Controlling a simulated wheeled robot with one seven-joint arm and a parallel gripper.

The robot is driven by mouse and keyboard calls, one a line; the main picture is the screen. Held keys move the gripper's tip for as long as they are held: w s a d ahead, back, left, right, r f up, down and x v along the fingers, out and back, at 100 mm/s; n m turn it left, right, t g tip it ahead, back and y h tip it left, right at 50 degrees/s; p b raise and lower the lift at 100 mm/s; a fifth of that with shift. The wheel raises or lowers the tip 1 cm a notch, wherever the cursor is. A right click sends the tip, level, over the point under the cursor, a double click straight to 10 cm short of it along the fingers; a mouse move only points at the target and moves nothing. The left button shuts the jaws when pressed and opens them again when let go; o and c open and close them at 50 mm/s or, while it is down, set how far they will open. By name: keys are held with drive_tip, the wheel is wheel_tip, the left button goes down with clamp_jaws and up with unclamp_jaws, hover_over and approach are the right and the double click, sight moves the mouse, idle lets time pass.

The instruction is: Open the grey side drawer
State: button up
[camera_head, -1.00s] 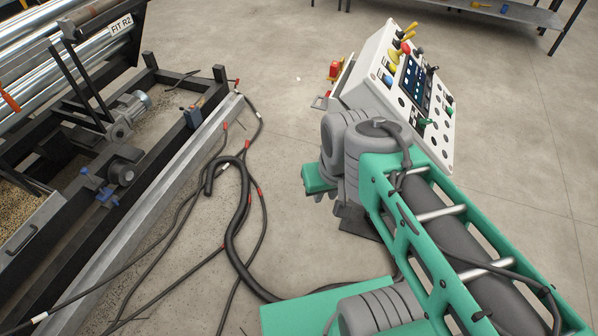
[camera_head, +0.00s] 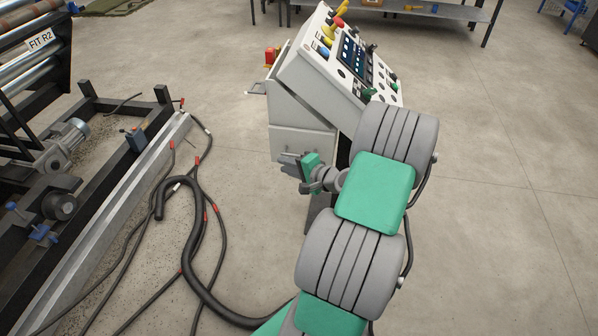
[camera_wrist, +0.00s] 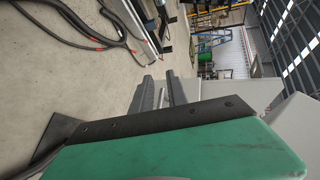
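The light grey console cabinet (camera_head: 299,96) stands in the middle of the head view, under a sloped control panel. A grey drawer front (camera_head: 300,142) shows low on its side, closed as far as I can see; its handle is not clear. My gripper (camera_head: 286,161) is just in front of that drawer front, with my arm hiding the cabinet's lower right. In the wrist view, the two dark fingers of my gripper (camera_wrist: 161,93) stand apart with nothing clearly held between them. A grey cabinet surface (camera_wrist: 245,90) lies right of the fingers. Contact cannot be told.
The sloped panel (camera_head: 352,62) carries a screen and coloured knobs. A red button box (camera_head: 271,56) sticks out at the cabinet's left. Black cables (camera_head: 190,235) lie on the floor, beside a dark roller machine frame (camera_head: 75,205) at left. Floor at right is clear.

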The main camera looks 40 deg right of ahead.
drive_tip(key=s+d+f+m+t+h, duration=0.2)
drive_tip(key=s+d+f+m+h, duration=0.15)
drive_tip(key=d, duration=0.35)
drive_tip(key=m+b, duration=0.1)
approach(287, 142)
drive_tip(key=shift+y, duration=0.25)
drive_tip(key=w+f, duration=0.2)
drive_tip(key=w+d+f, duration=0.1)
drive_tip(key=w, duration=0.1)
drive_tip(key=shift+d+f, duration=0.2)
drive_tip(key=shift+f, duration=0.15)
drive_tip(key=shift+c, duration=0.6)
clamp_jaws()
